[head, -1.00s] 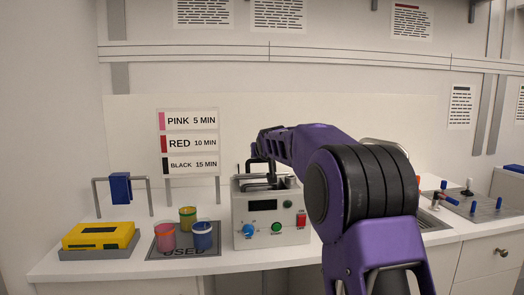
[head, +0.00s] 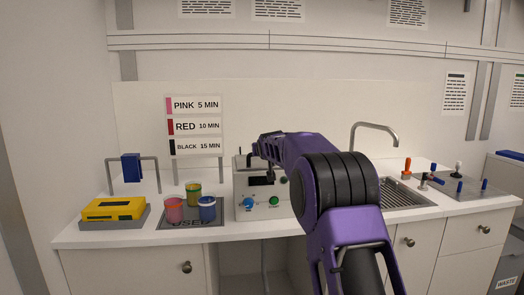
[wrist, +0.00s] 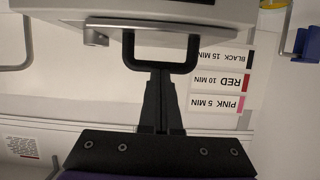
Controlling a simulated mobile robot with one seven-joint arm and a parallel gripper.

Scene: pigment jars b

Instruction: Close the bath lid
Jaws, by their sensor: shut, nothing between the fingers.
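The bath (head: 257,211) is a pale box on the counter with a blue knob, a green button and a dark display. Its right side is hidden behind my purple arm. In the wrist view, a pale slab (wrist: 190,17), which appears to be the lid, crosses the top of the picture and bears a black loop handle (wrist: 198,52). My gripper (wrist: 161,73) is shut and empty, with its fingertips at the handle's bar; I cannot tell if they touch. In the head view, my gripper is above the bath, its fingertips unclear. The lid's angle is unclear there.
A yellow device (head: 113,208) and a rack with a blue block (head: 131,167) are further left. A sink (head: 405,195) with a tall tap (head: 376,128) is to the right.

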